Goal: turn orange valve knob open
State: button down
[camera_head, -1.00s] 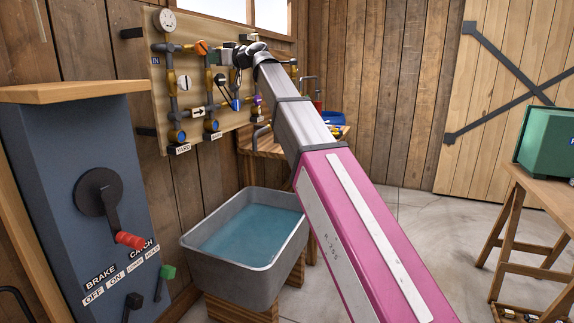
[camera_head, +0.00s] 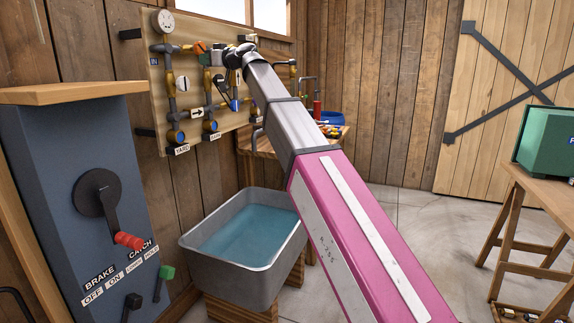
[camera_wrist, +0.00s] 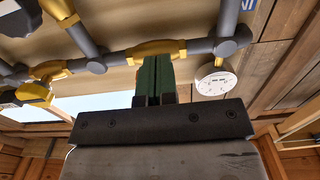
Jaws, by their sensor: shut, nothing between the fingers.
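The orange valve knob (camera_head: 198,47) shows at the upper left of the pipe board in the head view, on the top horizontal pipe just right of the gauge. My gripper (camera_head: 206,58) is close beside it on its right; whether they touch is not clear. In the wrist view, the dark green fingers of my gripper (camera_wrist: 154,80) are together and empty, and their tips lie in front of a brass fitting (camera_wrist: 155,49) on a grey pipe.
The pipe board (camera_head: 158,95) carries a round gauge (camera_head: 164,21), other valves and grey pipes close around my gripper. A grey basin of water (camera_head: 240,285) stands below. A blue-grey brake cabinet (camera_head: 60,190) stands at left. The floor at right is clear before a workbench (camera_head: 535,190).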

jog(key=shift+w+a+r, duration=0.4)
jog(key=shift+w+a, duration=0.15)
jog(key=shift+w, duration=0.1)
jog(key=shift+w+d+f, duration=0.1)
jog(key=shift+w+d, duration=0.1)
jog(key=shift+w, duration=0.35)
jog(key=shift+w+d, duration=0.15)
jog(key=shift+w, duration=0.3)
jog(key=shift+d+f, duration=0.1)
jog(key=f+v, duration=0.1)
jog(key=v, duration=0.5)
jog(key=shift+d+f, duration=0.1)
jog(key=shift+d, duration=0.05)
